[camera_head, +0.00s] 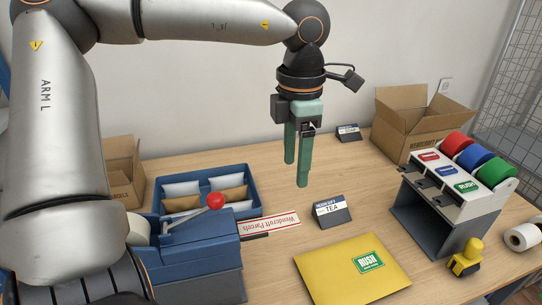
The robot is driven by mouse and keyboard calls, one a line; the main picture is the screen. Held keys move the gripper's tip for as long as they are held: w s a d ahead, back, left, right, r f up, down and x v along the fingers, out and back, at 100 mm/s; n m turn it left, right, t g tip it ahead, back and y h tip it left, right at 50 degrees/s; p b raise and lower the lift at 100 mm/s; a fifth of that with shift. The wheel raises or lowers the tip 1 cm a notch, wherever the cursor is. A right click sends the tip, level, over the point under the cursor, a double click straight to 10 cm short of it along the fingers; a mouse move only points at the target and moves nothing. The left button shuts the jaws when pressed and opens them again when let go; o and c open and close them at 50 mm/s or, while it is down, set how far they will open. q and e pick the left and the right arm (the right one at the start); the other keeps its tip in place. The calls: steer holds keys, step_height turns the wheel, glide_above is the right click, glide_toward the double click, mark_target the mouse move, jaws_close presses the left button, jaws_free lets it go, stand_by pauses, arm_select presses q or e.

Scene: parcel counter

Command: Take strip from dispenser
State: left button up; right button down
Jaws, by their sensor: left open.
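The blue dispenser (190,262) stands at the lower left, with a lever ending in a red knob and a white roll behind it, partly hidden by my left arm. A white strip (270,226) with red lettering sticks out of its right side over the table. My left gripper (297,174) is open and empty, its green fingers pointing down above the table, up and to the right of the strip. The fingers touch nothing that I can see. My right gripper is not in view.
A yellow envelope (325,280) with a green RUSH label lies in front. A small TEA sign (331,212) stands near the strip. A blue tray (256,210) holds packets. Right are a label rack (455,228), a yellow stamp (465,260) and an open box (400,138).

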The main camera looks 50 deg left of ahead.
mark_target(292, 218)
arm_select(q)
step_height(292, 218, down, 11)
steer(key=b, duration=0.7)
steer(key=shift+r, duration=0.1)
steer(key=shift+f+b, duration=0.55)
steer(key=shift+s, duration=0.1)
steer(key=c, duration=0.6)
